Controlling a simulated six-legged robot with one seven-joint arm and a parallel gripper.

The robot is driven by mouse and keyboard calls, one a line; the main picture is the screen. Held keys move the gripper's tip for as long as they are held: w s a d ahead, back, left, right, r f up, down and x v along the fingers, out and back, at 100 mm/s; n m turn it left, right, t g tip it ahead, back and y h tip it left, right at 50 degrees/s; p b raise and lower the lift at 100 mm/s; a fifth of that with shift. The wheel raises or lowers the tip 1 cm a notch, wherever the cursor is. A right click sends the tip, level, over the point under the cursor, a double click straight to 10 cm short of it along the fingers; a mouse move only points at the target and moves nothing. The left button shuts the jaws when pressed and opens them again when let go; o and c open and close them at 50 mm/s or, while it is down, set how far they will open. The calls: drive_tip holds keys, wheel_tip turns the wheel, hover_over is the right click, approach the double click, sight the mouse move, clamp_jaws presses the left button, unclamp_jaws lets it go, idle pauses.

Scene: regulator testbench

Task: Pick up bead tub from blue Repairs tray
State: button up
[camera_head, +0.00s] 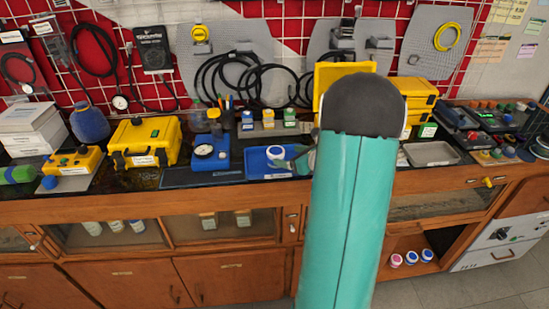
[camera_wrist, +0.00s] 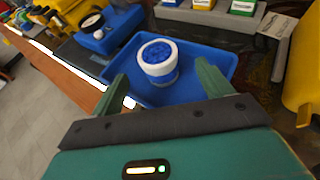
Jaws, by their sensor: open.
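The bead tub (camera_wrist: 158,62) is a white round tub with a blue top, standing upright in the blue Repairs tray (camera_wrist: 217,64) in the wrist view. My gripper (camera_wrist: 160,78) is open, with one green finger on each side in front of the tub. The tub lies ahead of and roughly between the fingertips; I cannot tell whether either finger touches it. In the head view my gripper (camera_head: 300,160) is mostly hidden behind my green arm.
A blue gauge stand (camera_head: 208,152) is left of the tray. A grey rack with small bottles (camera_head: 268,124) stands behind it. Yellow cases (camera_head: 145,142) stand further left and, partly hidden, right behind my arm. A grey tray (camera_head: 432,153) lies to the right.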

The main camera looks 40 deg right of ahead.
sight(281, 153)
drive_tip(key=x, duration=0.7)
drive_tip(key=shift+w+a+f, duration=0.1)
drive_tip(key=shift+w, duration=0.1)
drive_tip(key=c, duration=1.1)
